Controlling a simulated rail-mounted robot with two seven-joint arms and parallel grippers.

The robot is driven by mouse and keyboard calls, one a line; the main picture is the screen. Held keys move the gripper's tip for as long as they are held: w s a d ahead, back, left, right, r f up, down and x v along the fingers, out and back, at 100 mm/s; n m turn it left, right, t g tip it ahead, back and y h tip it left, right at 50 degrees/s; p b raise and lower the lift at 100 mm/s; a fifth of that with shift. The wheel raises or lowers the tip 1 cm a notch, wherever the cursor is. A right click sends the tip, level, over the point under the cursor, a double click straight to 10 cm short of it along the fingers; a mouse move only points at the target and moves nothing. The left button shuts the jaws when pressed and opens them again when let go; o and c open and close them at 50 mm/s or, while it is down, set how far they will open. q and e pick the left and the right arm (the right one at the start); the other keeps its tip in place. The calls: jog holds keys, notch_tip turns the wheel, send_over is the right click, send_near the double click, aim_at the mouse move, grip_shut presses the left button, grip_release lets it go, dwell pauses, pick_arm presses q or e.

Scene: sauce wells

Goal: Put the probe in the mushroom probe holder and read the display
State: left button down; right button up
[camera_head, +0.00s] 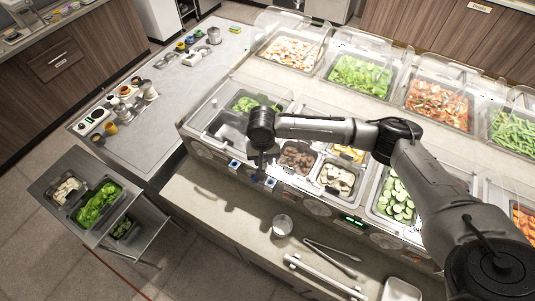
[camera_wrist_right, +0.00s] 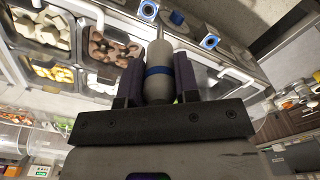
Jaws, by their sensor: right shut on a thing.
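My right gripper (camera_head: 262,168) points down at the front edge of the food counter, by the small blue-marked holders. In the right wrist view its fingers (camera_wrist_right: 158,82) are shut on a grey probe with a blue band (camera_wrist_right: 158,54). The probe's far end lies near the blue-ringed holders (camera_wrist_right: 210,41); I cannot tell whether it is in one. One holder (camera_head: 233,165) shows left of the gripper. Brown mushrooms (camera_head: 297,160) fill a pan just behind, also seen in the wrist view (camera_wrist_right: 112,47). A small green-lit display (camera_head: 352,220) is on the counter front; its reading is illegible. My left gripper is out of view.
A glass container (camera_head: 282,225), tongs (camera_head: 332,256) and a white tray (camera_head: 400,290) are on the front ledge. Cucumber slices (camera_head: 397,197) sit in a pan right of the mushrooms. A side cart with greens (camera_head: 98,204) stands at the left.

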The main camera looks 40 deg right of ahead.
jog(key=d+f+m+b, duration=0.1)
jog(key=d+f+b, duration=0.2)
jog(key=f+b, duration=0.4)
notch_tip(320, 180, down, 2)
jog(key=shift+d+f, duration=0.15)
jog(key=shift+f, duration=0.05)
dwell(0.5)
jog(key=shift+p, duration=0.4)
jog(key=shift+p, duration=0.4)
jog(key=shift+f, duration=0.1)
dwell(0.4)
jog(key=shift+f+p, duration=0.25)
jog(key=shift+p, duration=0.25)
jog(key=shift+f, duration=0.4)
dwell(0.5)
jog(key=shift+f, duration=0.75)
